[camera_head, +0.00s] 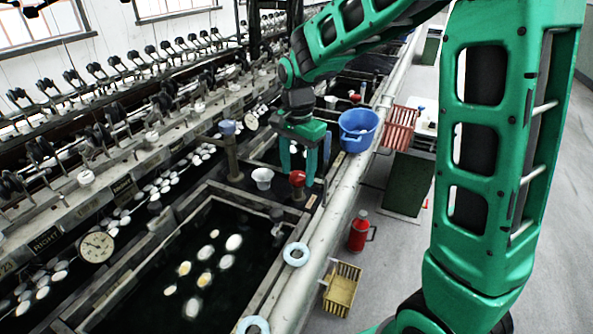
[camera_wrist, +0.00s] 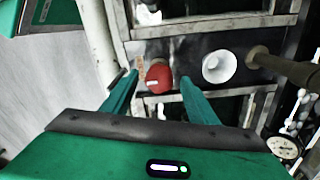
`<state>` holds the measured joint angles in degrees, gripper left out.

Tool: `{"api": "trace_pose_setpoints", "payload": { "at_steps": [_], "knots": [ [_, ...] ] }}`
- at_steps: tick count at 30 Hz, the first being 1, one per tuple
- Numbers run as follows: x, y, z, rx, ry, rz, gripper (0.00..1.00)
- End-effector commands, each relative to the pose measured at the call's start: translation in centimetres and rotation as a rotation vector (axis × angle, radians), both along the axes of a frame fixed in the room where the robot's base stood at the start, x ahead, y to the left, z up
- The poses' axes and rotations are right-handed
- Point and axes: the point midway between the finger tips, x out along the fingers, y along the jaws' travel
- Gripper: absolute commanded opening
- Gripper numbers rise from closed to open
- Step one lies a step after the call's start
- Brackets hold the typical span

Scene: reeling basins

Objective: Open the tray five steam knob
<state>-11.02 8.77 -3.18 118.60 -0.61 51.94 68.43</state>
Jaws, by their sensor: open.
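A red knob (camera_head: 297,178) stands on the dark ledge between two basins, beside a white cup-shaped funnel (camera_head: 262,178). In the wrist view the red knob (camera_wrist: 158,77) has a pale mark on its side. My gripper (camera_head: 303,172) is open and points down over the knob. In the wrist view its fingers (camera_wrist: 158,84) are on either side of the knob with gaps showing; nothing is held. I cannot tell how far the fingertips are above the ledge. I cannot read a tray number near the knob.
A dark water basin (camera_head: 220,207) with floating cocoons lies in front. A blue tub (camera_head: 358,130) stands on the rail behind, right of my gripper. A pressure gauge (camera_head: 96,247) and a brown post (camera_head: 231,150) are to the left. A red flask (camera_head: 359,231) stands on the floor.

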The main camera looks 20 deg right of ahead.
Motion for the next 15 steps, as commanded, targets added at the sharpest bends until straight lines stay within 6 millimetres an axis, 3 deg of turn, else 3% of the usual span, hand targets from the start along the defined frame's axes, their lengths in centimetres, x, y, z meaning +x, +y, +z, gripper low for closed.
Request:
{"api": "trace_pose_setpoints", "payload": {
  "at_steps": [11, 15],
  "knots": [
    [-0.01, -0.01, -0.56, 0.000, 0.000, 0.000, 0.53],
    [0.00, 0.00, -0.55, 0.000, 0.000, 0.000, 0.22]
  ]
}}
